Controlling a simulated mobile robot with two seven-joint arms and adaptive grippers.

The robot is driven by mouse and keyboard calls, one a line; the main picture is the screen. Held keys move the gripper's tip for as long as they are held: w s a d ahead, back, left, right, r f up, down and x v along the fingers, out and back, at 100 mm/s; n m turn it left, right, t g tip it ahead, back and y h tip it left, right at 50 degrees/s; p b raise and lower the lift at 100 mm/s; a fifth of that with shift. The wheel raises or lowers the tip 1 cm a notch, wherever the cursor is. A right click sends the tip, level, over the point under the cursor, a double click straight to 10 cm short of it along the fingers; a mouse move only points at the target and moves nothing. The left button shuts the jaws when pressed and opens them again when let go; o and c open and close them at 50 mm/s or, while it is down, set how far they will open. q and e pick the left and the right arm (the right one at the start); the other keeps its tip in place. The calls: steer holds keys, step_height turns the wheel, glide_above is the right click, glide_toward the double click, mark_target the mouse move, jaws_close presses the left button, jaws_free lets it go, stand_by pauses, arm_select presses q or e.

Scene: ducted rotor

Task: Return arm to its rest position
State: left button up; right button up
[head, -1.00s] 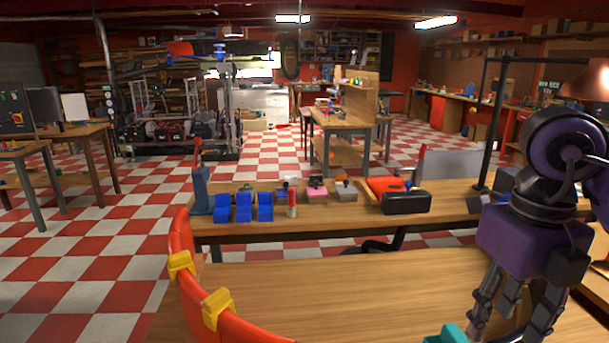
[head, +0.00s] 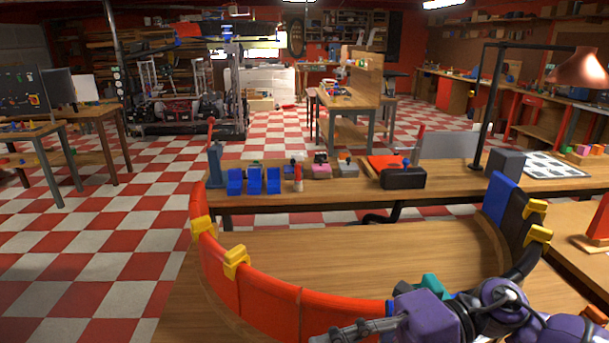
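My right arm comes in from the lower right. Its purple-and-black gripper (head: 350,331) lies low at the bottom edge, with its fingers pointing left, in front of the near part of the duct ring. The fingers overlap in this view, so their gap cannot be judged; no held object shows. The curved red duct segments (head: 270,302) carry yellow clamps (head: 237,261) at the left. Blue and black duct segments (head: 503,200) with yellow clamps (head: 536,233) stand at the right. A teal piece (head: 430,287) shows just behind my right gripper, partly hidden. My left gripper is out of view.
A wooden bench (head: 330,208) ahead holds blue bins (head: 254,181), a black case (head: 403,178) and a copper lamp (head: 579,68). The near wooden tabletop (head: 370,255) inside the ring looks clear. A red stand (head: 598,232) is at the right edge.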

steer(key=w+d+f+m+t+y+p, duration=0.1)
steer(key=w+d+f+m+t, duration=0.15)
steer(key=m+t, duration=0.55)
steer(key=w+d+f+m+t+p, duration=0.1)
steer(key=w+m+t, duration=0.3)
steer(key=m+t, duration=0.3)
steer(key=s+d+f+m+t+h, duration=0.1)
steer(key=d+f+m+t+h, duration=0.1)
steer(key=d+f+m+h, duration=0.45)
steer(key=s+d+f+m+t+h, duration=0.25)
steer(key=f+m+h, duration=0.25)
steer(key=f+m, duration=0.3)
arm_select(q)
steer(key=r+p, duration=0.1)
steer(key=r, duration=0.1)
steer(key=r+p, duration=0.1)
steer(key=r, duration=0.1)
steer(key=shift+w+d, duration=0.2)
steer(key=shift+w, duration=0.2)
arm_select(e)
steer(key=s+d+f+m+g+h, duration=0.3)
steer(key=s+f+m+g+h, duration=0.2)
steer(key=s+f, duration=1.4)
steer(key=g, duration=0.3)
steer(key=shift+f, duration=0.3)
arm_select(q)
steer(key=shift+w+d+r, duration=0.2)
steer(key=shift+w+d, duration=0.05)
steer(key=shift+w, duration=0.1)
